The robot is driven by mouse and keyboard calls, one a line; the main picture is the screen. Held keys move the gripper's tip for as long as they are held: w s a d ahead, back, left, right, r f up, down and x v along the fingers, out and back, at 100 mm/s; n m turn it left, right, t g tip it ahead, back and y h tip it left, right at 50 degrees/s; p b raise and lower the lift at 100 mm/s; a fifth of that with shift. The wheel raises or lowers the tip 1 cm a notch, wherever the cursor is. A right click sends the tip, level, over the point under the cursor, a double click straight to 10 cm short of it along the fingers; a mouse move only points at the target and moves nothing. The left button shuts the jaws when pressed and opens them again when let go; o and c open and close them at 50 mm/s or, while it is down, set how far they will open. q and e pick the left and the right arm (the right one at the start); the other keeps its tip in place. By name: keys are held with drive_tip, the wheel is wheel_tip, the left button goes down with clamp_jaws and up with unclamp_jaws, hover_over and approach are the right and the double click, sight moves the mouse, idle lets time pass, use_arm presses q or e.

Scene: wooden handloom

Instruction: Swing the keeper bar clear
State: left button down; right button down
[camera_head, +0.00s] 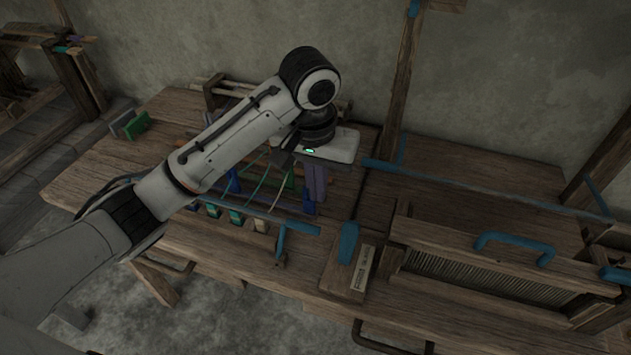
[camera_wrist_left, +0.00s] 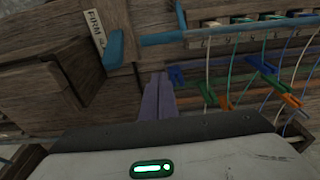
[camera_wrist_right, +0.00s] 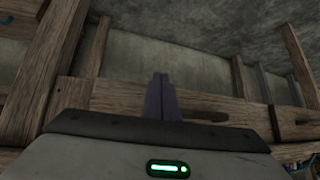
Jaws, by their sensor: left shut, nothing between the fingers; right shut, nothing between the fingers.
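A long blue bar (camera_head: 262,214), which looks like the keeper bar, runs along the front of a row of small coloured blocks on the wooden table. It also shows in the left wrist view (camera_wrist_left: 230,28); its blue end lies near a short upright blue lever. My left gripper (camera_head: 314,208) points down just behind the bar's right end, its purple fingers (camera_wrist_left: 158,82) together and empty. My right gripper (camera_wrist_right: 161,78) is shut and empty, away from the table parts, before the wall and timber posts.
A blue paddle (camera_head: 348,242) and a wooden block with lettering (camera_head: 361,270) stand right of the bar. A slatted wooden frame with a blue handle (camera_head: 515,244) lies farther right. Coloured clips and thin cords lie behind the bar. Green blocks (camera_head: 136,125) sit at the far left.

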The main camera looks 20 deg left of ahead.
use_arm(q)
drive_tip(key=f, duration=0.4)
drive_tip(key=shift+w, duration=0.25)
drive_tip(key=s, duration=0.3)
drive_tip(key=shift+s+a+r+p, duration=0.1)
drive_tip(key=shift+s+r+p, duration=0.25)
drive_tip(key=shift+s, duration=0.05)
